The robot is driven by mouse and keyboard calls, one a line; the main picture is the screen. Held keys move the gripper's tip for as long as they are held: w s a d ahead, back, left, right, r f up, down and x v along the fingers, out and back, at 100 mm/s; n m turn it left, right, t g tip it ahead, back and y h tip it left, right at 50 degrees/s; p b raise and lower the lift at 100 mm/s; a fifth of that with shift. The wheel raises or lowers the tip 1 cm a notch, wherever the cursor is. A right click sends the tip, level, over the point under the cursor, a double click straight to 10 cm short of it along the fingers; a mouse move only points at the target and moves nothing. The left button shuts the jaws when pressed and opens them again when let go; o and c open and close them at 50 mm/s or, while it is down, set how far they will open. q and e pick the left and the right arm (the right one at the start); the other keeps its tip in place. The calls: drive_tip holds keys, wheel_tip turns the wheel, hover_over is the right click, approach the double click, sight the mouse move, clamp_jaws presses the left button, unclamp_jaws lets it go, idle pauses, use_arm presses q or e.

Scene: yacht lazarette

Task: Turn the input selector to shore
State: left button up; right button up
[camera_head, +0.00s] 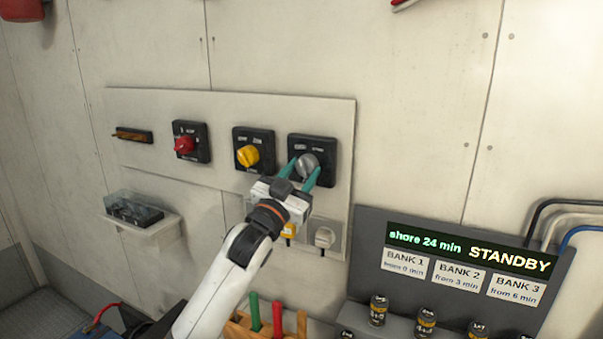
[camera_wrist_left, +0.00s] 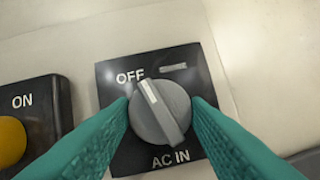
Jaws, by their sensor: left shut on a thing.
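A grey rotary knob (camera_head: 308,160) sits on a black plate, the rightmost of the switches on the white wall panel. In the left wrist view the knob (camera_wrist_left: 160,112) is marked AC IN below and OFF at the upper left. Its white pointer line aims up and left, towards OFF. A second label at the upper right of the plate (camera_wrist_left: 185,82) is not legible. My left gripper (camera_head: 304,166) is shut on the grey knob, with one teal finger on each side. My right gripper is not in view.
A yellow knob (camera_head: 249,156) and a red knob (camera_head: 186,145) sit to the left on the panel. A display box (camera_head: 480,252) at the lower right reads "shore 24 min STANDBY". A clear-covered box (camera_head: 134,211) is on a small shelf at the left.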

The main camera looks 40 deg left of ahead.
use_arm(q)
drive_tip(key=m+h, duration=0.2)
drive_tip(key=m, duration=0.2)
drive_tip(key=shift+a+p, duration=0.1)
drive_tip(key=shift+p, duration=0.25)
drive_tip(key=m+h+p, duration=0.1)
drive_tip(key=m, duration=0.2)
drive_tip(key=shift+a+r+m+h, duration=0.1)
drive_tip(key=shift+r+m+h, duration=0.05)
drive_tip(key=shift+m+h, duration=0.25)
drive_tip(key=m+g+h+p, duration=0.1)
drive_tip(key=m+p, duration=0.1)
drive_tip(key=m, duration=0.1)
drive_tip(key=shift+s+r+h, duration=0.1)
drive_tip(key=shift+h, duration=0.2)
drive_tip(key=shift+a+m+g+p, duration=0.1)
drive_tip(key=shift+m+g+p, duration=0.2)
drive_tip(key=shift+m+p, duration=0.5)
drive_tip(key=o, duration=1)
drive_tip(key=shift+s, duration=0.1)
